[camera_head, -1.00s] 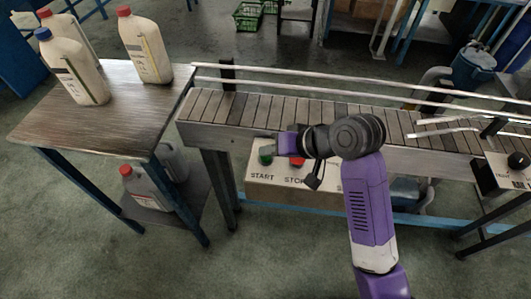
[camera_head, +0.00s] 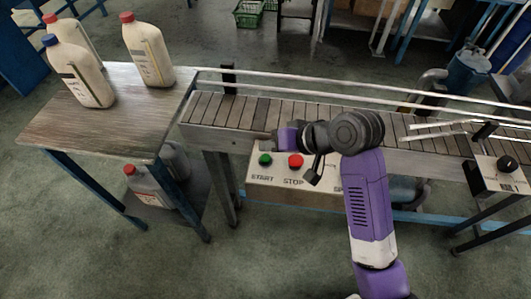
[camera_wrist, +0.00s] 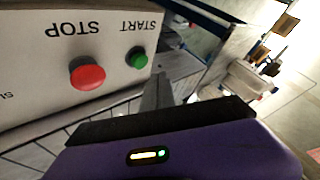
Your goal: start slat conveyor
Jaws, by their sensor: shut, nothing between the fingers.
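The slat conveyor (camera_head: 235,108) runs along the middle of the head view, its slats empty in the part I see. A control box (camera_head: 262,190) on its near side carries a green START button (camera_head: 265,159) and a red STOP button (camera_head: 295,160). In the wrist view the box is upside down, with the green button (camera_wrist: 136,57) and the red button (camera_wrist: 87,74). My gripper (camera_wrist: 160,88) is shut and empty, its grey fingers just below and beside the green button, apparently apart from it. In the head view my gripper (camera_head: 277,140) is above the buttons, partly hidden by the wrist.
A wooden table (camera_head: 100,122) at left holds several white bottles (camera_head: 147,52). Grey jugs (camera_head: 148,188) stand on its lower shelf. Metal guide rails (camera_head: 330,90) run above the conveyor. A second box with a black knob (camera_head: 507,165) is at right.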

